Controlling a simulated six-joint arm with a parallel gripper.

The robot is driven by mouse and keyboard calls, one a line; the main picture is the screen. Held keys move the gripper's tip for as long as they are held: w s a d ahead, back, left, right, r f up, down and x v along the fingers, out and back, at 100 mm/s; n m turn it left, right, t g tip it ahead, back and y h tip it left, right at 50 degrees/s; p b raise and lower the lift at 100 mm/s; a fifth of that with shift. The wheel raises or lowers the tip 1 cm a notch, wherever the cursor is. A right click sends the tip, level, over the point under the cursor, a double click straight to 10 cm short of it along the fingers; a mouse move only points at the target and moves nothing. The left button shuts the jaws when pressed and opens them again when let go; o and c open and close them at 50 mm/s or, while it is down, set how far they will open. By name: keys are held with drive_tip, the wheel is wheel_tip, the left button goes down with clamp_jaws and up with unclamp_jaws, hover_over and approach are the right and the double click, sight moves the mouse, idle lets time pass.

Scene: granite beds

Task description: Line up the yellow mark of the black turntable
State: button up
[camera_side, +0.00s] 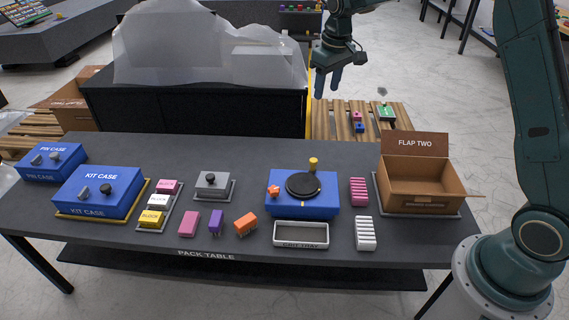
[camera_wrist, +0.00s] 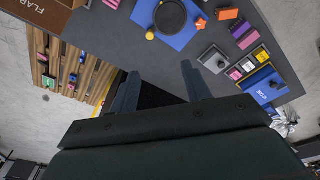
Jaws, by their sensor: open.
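The black turntable (camera_side: 303,186) sits on top of a blue box (camera_side: 286,209) on the pack table. A small yellow mark shows at the turntable's front edge in the side view, and a yellow mark is on the blue box's front edge. A yellow knob (camera_side: 313,164) stands behind the disc and an orange star-shaped knob (camera_side: 273,191) is at its left. My gripper (camera_side: 328,84) is open and empty, high behind the table's back edge. In the wrist view the turntable (camera_wrist: 171,17) is at the top, beyond my open fingers (camera_wrist: 158,90).
An open cardboard box (camera_side: 425,190) stands right of the blue box. A grey tray (camera_side: 301,234) lies in front. Pink and white ribbed blocks are close on the right. Left are loose blocks, a grey knobbed box (camera_side: 212,185) and blue cases (camera_side: 98,192). Space above the turntable is clear.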

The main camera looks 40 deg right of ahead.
drive_tip(key=g, duration=0.2)
hover_over(314, 160)
wheel_tip(314, 160, down, 16)
drive_tip(key=f, duration=0.1)
drive_tip(key=shift+w+r, duration=0.1)
drive_tip(key=shift+r, duration=0.15)
wheel_tip(314, 160, down, 14)
drive_tip(key=shift+r, duration=0.15)
clamp_jaws()
idle(0.3)
